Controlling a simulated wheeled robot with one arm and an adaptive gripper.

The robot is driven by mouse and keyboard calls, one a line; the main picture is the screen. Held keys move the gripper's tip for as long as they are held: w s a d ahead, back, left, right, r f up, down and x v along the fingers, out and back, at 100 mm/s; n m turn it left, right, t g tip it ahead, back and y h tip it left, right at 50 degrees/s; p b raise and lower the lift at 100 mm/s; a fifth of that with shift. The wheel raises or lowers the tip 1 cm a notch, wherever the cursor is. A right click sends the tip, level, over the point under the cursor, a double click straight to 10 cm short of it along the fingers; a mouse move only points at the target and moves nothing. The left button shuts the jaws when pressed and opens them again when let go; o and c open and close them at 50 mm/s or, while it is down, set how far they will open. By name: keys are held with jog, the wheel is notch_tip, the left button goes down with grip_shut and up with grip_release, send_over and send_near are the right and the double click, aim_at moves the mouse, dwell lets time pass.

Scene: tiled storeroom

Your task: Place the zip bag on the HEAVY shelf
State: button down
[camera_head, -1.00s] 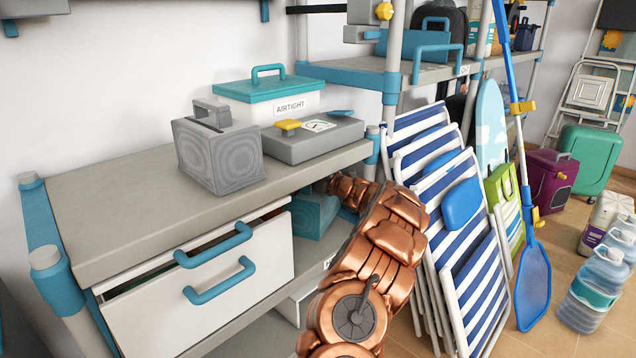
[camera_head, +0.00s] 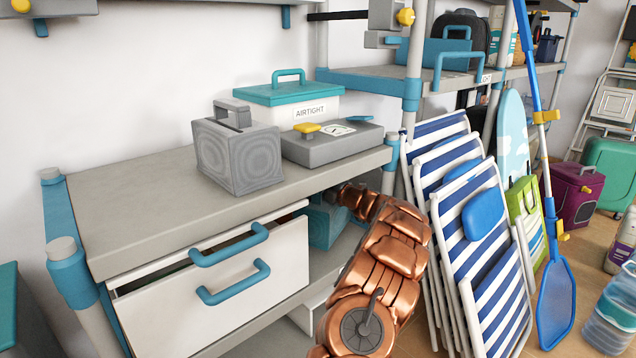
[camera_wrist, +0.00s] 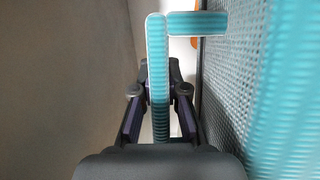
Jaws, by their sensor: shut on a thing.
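A teal thing with a woven surface, which looks like the zip bag (camera_head: 325,224), sits under the worktop inside the shelf unit, on its lower level. In the wrist view the zip bag (camera_wrist: 258,110) fills the right side, with a ribbed teal strap or handle running between the fingers. My gripper (camera_wrist: 160,92) is shut on this strap. In the head view my copper arm reaches under the worktop's right end, and the fingertips are hidden. No label reading HEAVY can be made out.
A worktop (camera_head: 130,205) holds a grey case, a grey scale and a box marked AIRTIGHT. Partly open white drawers (camera_head: 215,295) are below. Striped folding chairs (camera_head: 470,230) stand close right of my arm. A shelf post (camera_head: 412,90) rises behind.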

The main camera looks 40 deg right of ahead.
notch_tip(320, 180, down, 4)
jog(key=shift+r+b, duration=0.1)
jog(key=shift+b, duration=1)
jog(key=shift+w, duration=0.15)
jog(key=c, duration=1.2)
grip_release()
